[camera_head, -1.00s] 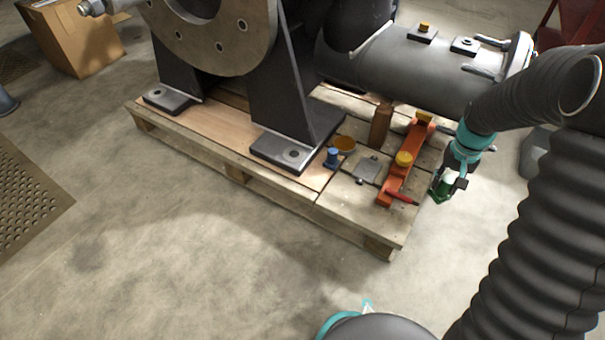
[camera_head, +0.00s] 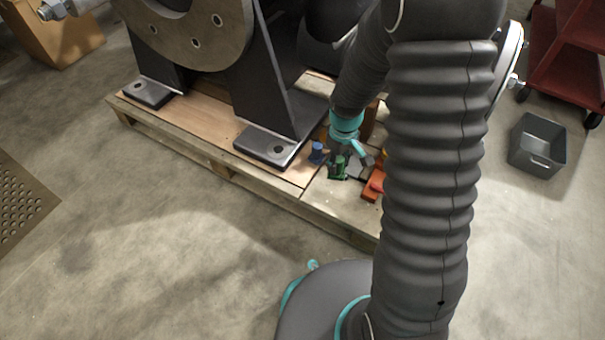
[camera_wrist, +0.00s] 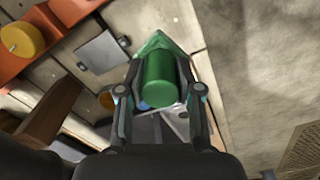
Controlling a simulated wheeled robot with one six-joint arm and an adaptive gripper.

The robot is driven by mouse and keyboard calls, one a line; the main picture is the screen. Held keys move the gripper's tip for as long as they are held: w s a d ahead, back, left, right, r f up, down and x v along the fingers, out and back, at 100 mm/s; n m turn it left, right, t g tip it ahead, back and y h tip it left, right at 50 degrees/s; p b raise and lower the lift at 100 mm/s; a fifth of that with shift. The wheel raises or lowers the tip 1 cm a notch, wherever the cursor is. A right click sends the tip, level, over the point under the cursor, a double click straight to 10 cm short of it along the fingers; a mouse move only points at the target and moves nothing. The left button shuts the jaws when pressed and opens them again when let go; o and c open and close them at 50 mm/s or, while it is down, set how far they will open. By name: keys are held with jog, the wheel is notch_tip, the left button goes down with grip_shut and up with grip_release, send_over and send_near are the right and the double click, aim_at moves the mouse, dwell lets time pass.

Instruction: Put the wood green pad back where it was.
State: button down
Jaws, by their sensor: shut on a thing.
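The green pad (camera_head: 338,170) is in my gripper (camera_head: 340,158), over the front right part of the pallet. In the wrist view, the green pad (camera_wrist: 160,78) shows a round green grip on an angular green base. The two fingers of my gripper (camera_wrist: 160,90) are shut on it from both sides. A blue piece (camera_head: 317,152) stands just left of it in the head view, and a bit of blue (camera_wrist: 145,106) shows behind the green grip in the wrist view. I cannot tell how far the pad is above the pallet.
The pallet (camera_head: 210,152) carries the large machine on dark feet (camera_head: 268,147). An orange bar (camera_head: 372,188) with a yellow knob (camera_wrist: 22,39) lies close by. A flat grey plate (camera_wrist: 102,52) lies on the boards. A grey bin (camera_head: 538,145) stands right on the floor.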

jog(key=shift+s+a+f, duration=0.1)
jog(key=shift+a+f, duration=0.15)
jog(key=shift+a, duration=0.1)
jog(key=shift+w+a+f+b, duration=0.4)
jog(key=shift+w+a+f, duration=0.75)
jog(key=shift+a+f, duration=0.5)
jog(key=shift+w+a+f+b, duration=0.35)
jog(key=shift+w+a+f, duration=0.85)
jog(key=shift+f, duration=0.75)
jog(key=shift+w+a+f+b, duration=0.4)
jog(key=shift+w+a+f, duration=0.7)
jog(key=shift+a+f, duration=0.55)
jog(key=shift+d+f, duration=0.2)
jog(key=shift+f, duration=0.15)
jog(key=c, duration=0.8)
grip_release()
jog(key=shift+o, duration=0.2)
